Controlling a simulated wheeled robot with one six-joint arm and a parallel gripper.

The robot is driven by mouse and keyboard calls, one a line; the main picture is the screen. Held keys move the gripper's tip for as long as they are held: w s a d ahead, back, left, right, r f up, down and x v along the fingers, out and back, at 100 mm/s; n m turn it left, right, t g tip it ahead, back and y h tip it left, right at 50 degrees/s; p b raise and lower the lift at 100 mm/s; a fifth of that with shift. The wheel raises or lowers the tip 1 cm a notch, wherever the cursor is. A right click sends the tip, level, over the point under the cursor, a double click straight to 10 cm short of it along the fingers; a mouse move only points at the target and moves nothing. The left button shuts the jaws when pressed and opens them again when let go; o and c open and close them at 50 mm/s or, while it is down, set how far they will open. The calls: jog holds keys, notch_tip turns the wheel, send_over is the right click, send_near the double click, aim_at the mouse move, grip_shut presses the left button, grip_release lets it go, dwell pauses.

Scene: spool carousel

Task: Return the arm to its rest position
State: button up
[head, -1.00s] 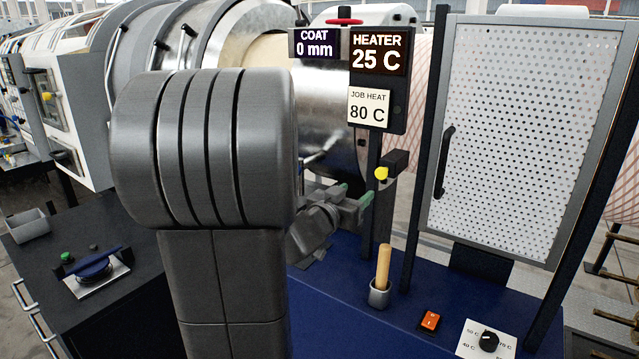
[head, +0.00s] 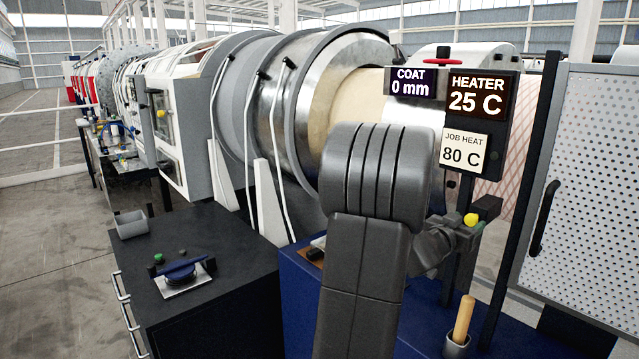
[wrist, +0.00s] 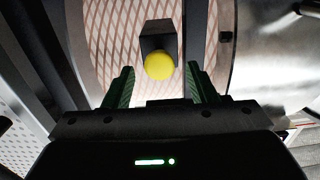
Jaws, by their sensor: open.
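My arm stands raised in the middle of the head view, its large grey joint in front of the spool machine. My gripper (wrist: 160,88) shows in the wrist view with its two green-padded fingers apart and nothing between them. Ahead of the fingertips is a yellow ball-shaped knob (wrist: 159,64) on a dark block. The knob also shows in the head view (head: 471,220), close to the gripper, which is partly hidden behind my arm there. I cannot tell whether the gripper touches the knob.
Signs read COAT 0 mm (head: 411,82), HEATER 25 C (head: 480,95) and JOB HEAT 80 C (head: 464,150). A perforated panel (head: 590,180) stands at right. A wooden-handled tool (head: 463,318) stands in a cup. A dark cabinet (head: 200,290) carries a blue lever (head: 182,270). Open floor lies at left.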

jog(key=shift+s+a, duration=0.2)
jog(key=shift+a, duration=0.05)
